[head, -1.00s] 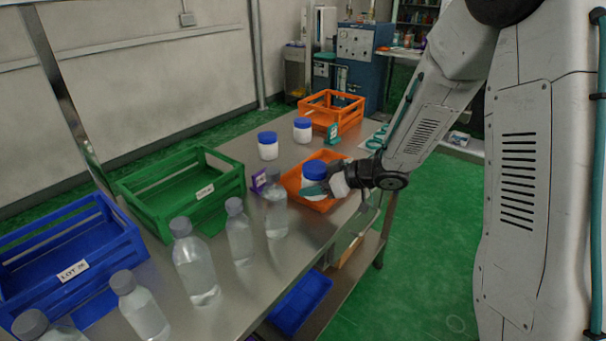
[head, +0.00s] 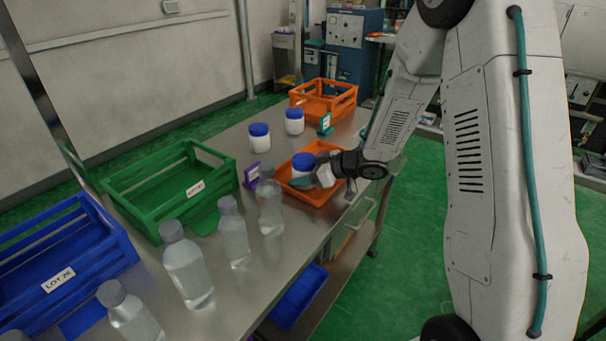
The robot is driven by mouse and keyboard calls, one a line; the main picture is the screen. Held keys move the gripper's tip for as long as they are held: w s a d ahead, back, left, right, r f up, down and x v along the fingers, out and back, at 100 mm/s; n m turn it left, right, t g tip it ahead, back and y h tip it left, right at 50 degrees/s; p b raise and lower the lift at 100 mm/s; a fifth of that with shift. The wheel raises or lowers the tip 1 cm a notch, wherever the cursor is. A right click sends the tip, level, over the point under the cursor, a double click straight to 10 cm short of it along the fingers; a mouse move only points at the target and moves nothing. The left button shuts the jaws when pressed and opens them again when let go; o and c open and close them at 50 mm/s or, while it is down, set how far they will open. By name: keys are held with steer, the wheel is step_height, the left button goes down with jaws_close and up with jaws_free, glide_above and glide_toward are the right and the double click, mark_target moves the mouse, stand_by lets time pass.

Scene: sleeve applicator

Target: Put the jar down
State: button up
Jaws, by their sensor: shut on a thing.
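A white jar with a blue lid (head: 303,161) is at the orange tray (head: 318,198) near the table's right edge. My gripper (head: 318,177) comes in from the right and is shut on this jar. The jar is upright, and its lower part is partly hidden by my gripper. I cannot tell whether its base touches the tray. Two similar jars stand on the table behind the tray, one on the left (head: 259,138) and one on the right (head: 294,121).
An orange crate (head: 323,112) stands at the far end. A green crate (head: 170,228) and a blue crate (head: 62,285) stand on the left. Several clear bottles (head: 187,264) line the front.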

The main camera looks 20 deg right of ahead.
steer(key=o, duration=0.8)
steer(key=shift+f, duration=0.1)
steer(key=shift+o, duration=0.2)
